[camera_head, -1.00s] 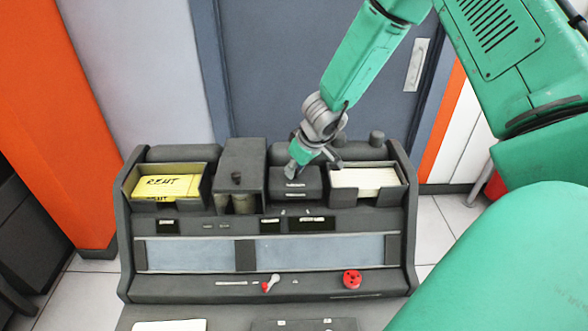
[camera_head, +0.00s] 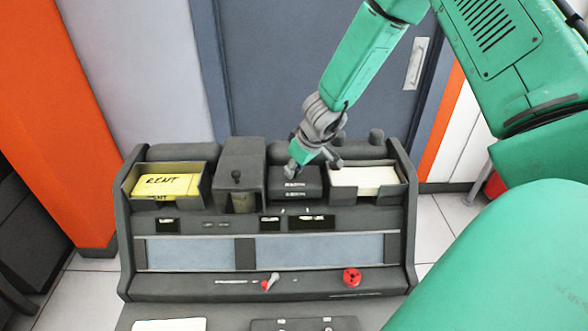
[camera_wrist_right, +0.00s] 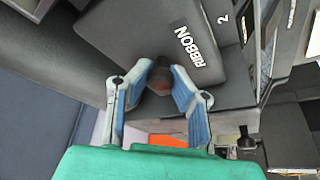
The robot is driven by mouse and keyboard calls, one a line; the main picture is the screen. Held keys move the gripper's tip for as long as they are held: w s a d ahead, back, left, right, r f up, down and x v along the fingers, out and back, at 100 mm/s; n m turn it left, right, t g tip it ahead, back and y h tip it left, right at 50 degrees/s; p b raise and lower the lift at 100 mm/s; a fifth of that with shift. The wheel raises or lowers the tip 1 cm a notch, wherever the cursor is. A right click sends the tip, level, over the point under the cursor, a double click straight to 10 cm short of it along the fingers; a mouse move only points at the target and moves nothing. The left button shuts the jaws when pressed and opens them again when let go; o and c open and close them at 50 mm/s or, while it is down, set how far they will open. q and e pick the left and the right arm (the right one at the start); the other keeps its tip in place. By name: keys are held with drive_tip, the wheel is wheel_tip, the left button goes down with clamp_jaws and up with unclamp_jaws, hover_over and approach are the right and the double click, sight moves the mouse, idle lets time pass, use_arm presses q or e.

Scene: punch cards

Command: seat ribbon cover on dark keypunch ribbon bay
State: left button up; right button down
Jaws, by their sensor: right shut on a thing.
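The ribbon cover (camera_head: 307,181) is a dark, round-cornered block with light lettering, at the upper middle of the dark keypunch in the head view. In the right wrist view the cover (camera_wrist_right: 135,32) fills the top and carries the label "RIBBON". My right gripper (camera_head: 304,166) is over the cover; in the wrist view its blue-padded fingers (camera_wrist_right: 163,82) are shut on the cover's small dark knob (camera_wrist_right: 159,80). The ribbon bay cannot be told apart from the cover and machine top. Whether the cover rests flat or hovers slightly cannot be told. My left gripper is out of view.
A tray of yellow "RENT" cards (camera_head: 165,186) stands at left. A dark housing (camera_head: 241,157) stands close left of the cover. A tray of white cards (camera_head: 365,178) stands close right. A red knob (camera_head: 351,277) sits on the front ledge.

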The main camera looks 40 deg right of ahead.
drive_tip(key=shift+f+b, duration=0.45)
drive_tip(key=shift+f, duration=0.15)
drive_tip(key=shift+f+b, duration=0.3)
drive_tip(key=shift+f, duration=0.15)
drive_tip(key=shift+f, duration=0.4)
idle(1.1)
drive_tip(key=c, duration=1)
unclamp_jaws()
drive_tip(key=shift+r+p, duration=3.15)
drive_tip(key=shift+r, duration=1.4)
